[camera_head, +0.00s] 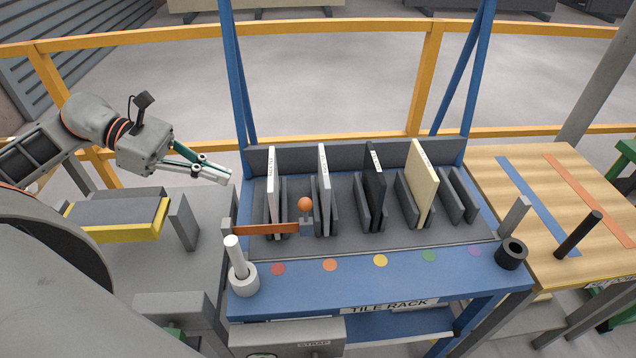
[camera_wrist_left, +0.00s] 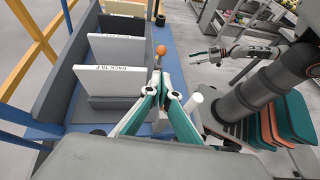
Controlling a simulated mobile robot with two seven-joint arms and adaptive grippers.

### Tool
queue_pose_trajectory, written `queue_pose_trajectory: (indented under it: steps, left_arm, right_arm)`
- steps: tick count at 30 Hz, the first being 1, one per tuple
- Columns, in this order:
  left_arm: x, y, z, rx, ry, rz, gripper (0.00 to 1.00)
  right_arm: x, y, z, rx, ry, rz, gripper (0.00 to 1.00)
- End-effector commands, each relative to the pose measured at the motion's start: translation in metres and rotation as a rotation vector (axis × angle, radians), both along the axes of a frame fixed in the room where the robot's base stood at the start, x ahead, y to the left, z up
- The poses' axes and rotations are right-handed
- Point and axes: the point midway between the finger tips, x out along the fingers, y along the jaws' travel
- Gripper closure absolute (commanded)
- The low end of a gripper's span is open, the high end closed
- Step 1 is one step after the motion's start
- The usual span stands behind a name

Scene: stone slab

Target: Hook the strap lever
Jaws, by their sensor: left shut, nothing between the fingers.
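The strap lever shows as an orange strap (camera_head: 265,229) running across the left front of the tile rack (camera_head: 385,280). It meets a small grey block with an orange ball knob (camera_head: 305,204) on top. The knob also shows in the left wrist view (camera_wrist_left: 161,50), beyond my fingertips. My left gripper (camera_head: 226,176) is shut and empty, above the rack's left edge and to the left of the knob, apart from it. My right gripper (camera_wrist_left: 196,58) shows small in the left wrist view, away from the rack; its opening is unclear.
White, black and cream tiles stand upright in the rack slots; the nearest white tile (camera_head: 272,190) is beside my left gripper. A white post (camera_head: 236,258) stands at the front left corner. A wooden table (camera_head: 520,165) is at right.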

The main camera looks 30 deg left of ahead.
Motion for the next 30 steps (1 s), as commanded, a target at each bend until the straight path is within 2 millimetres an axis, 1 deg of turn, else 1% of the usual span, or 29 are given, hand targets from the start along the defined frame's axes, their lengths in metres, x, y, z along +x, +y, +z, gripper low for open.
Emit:
queue_pose_trajectory:
  steps: [1,3,5,7,24,30]
  left_arm:
    - [-0.003,0.007,0.001,0.007,0.011,0.004,1.0]
    - [-0.006,0.011,0.001,0.013,0.021,0.006,1.0]
    - [-0.007,0.011,0.0,0.016,0.025,0.006,1.0]
    - [-0.005,0.007,-0.003,0.017,0.026,0.004,1.0]
    - [0.02,-0.061,-0.039,0.015,0.022,0.002,1.0]
    - [0.028,-0.081,-0.046,0.015,0.02,0.004,1.0]
  right_arm:
    - [0.0,0.0,0.003,0.0,-0.001,0.0,0.6]
    - [0.0,0.001,0.003,0.002,0.0,0.0,0.6]
    - [0.0,0.001,0.003,0.002,0.0,0.0,0.6]
    - [0.0,0.001,0.003,0.002,0.0,0.001,0.6]
    - [0.0,0.002,0.003,0.002,0.001,0.002,0.6]
    - [0.0,0.002,0.004,0.002,0.001,0.002,0.6]
